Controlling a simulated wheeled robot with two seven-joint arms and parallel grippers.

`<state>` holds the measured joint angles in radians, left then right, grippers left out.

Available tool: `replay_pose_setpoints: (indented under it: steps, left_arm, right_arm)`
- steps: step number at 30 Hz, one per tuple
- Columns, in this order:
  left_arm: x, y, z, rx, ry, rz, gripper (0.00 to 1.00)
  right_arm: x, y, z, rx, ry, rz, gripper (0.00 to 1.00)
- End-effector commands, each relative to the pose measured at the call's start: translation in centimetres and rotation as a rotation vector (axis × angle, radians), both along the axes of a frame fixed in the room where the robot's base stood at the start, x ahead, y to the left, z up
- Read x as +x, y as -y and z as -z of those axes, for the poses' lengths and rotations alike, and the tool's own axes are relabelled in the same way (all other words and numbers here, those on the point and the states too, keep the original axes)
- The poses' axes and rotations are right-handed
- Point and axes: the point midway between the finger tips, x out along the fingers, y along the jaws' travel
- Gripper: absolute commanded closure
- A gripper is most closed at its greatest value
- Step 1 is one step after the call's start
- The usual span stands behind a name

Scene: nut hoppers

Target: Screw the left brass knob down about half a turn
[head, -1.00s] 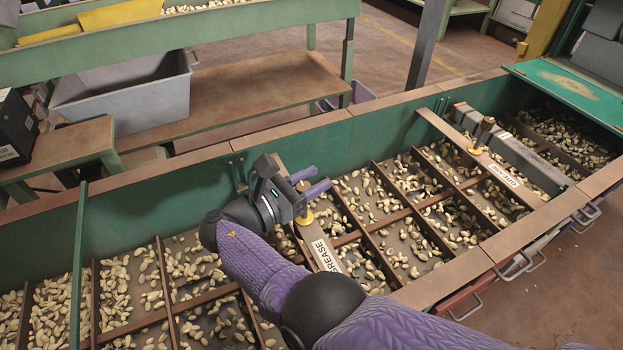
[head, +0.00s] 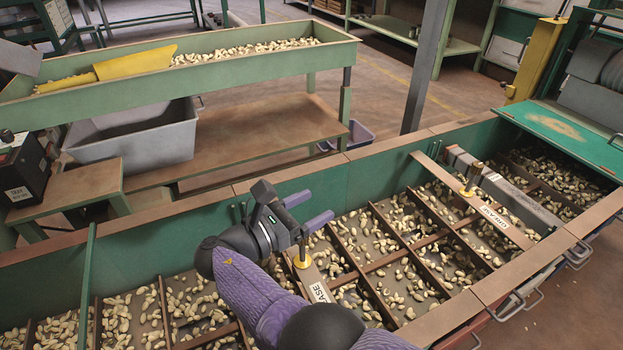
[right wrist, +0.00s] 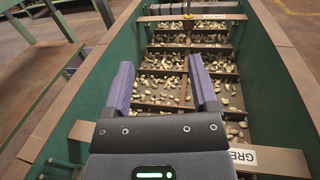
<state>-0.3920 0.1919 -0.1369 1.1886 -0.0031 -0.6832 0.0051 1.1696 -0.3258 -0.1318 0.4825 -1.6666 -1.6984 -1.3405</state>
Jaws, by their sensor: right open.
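The left brass knob (head: 302,260) shows as a yellow collar with a short stem on a wooden crossbar labelled GREASE (head: 318,290). My right gripper (head: 309,209) is open, its two purple fingers pointing right. It is just above the knob and appears clear of it, with nothing between the fingers. In the right wrist view the open fingers (right wrist: 160,92) span only the hopper behind, and the left knob is out of sight. The right brass knob (head: 469,186) stands upright on a second labelled crossbar. My left gripper is not in view.
The green hopper (head: 140,252) is split by brown dividers and holds many pale nuts. A grey bar (head: 515,196) lies beside the right crossbar. A grey bin (head: 140,143) and another nut trough (head: 235,75) stand behind.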

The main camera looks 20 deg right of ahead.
Motion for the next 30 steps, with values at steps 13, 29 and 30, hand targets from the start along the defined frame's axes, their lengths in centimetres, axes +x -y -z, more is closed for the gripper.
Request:
replay_pose_setpoints:
  steps: [13,29,30]
  left_arm:
    - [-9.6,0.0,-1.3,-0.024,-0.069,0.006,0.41]
    - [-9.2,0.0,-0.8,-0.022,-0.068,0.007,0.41]
    - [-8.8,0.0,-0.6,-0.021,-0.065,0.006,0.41]
  right_arm:
    - [0.0,0.0,-5.1,0.000,0.001,0.001,0.25]
    - [1.6,7.9,-4.0,-0.148,0.195,-0.190,0.25]
    - [1.8,9.5,-3.8,-0.204,0.245,-0.322,0.25]
